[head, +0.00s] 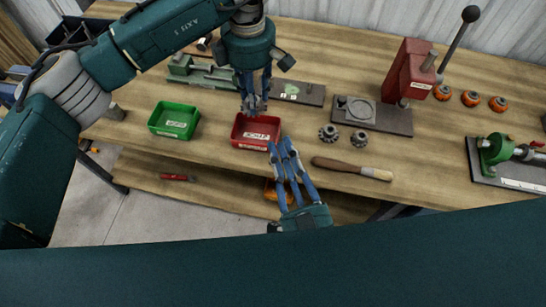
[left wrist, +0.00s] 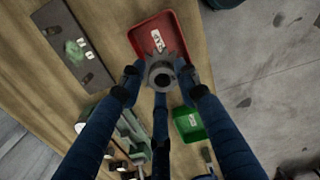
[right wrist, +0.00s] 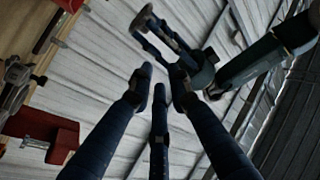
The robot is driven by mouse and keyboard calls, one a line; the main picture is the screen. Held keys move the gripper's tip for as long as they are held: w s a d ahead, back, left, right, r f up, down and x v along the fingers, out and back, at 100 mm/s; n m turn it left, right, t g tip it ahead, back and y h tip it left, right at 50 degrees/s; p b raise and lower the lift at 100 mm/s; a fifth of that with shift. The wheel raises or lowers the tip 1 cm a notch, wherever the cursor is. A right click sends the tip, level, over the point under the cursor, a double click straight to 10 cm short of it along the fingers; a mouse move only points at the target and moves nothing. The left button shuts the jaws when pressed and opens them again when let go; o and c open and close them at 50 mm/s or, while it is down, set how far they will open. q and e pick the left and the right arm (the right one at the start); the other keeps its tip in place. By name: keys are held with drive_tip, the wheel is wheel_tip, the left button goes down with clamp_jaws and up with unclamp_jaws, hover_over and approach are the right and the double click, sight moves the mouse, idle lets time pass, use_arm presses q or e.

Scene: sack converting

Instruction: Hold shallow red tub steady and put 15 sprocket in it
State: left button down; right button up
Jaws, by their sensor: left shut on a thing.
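The shallow red tub (head: 240,143) sits near the bench's front edge, a white label on it. In the left wrist view the tub (left wrist: 137,42) shows past my fingers, with no sprocket visible inside. My left gripper (head: 254,106) is shut on a grey toothed sprocket (left wrist: 160,74), above the tub's back side in the head view. Two more sprockets, one (head: 328,133) beside the other (head: 359,139), lie on the bench right of the tub. My right gripper (head: 283,146) is at the tub's front right corner, fingers apart and empty; whether it touches the tub is unclear.
A green tub (head: 174,122) stands left of the red one. A wooden-handled brush (head: 352,169) lies along the front edge. A red arbor press (head: 408,72), a grey fixture plate (head: 378,117) and orange parts (head: 471,98) stand to the right. A lower shelf (head: 215,190) runs below the front.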

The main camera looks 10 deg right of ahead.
sight(280, 140)
drive_tip(key=w+a+f+m+g+h, duration=0.2)
drive_tip(key=w+f+g+h, duration=0.1)
drive_tip(key=f+g+h, duration=0.45)
drive_tip(key=shift+h, duration=0.35)
drive_tip(key=x, duration=1.2)
drive_tip(key=shift+d+f, duration=0.2)
drive_tip(key=shift+f, duration=0.1)
drive_tip(key=shift+c, duration=0.5)
clamp_jaws()
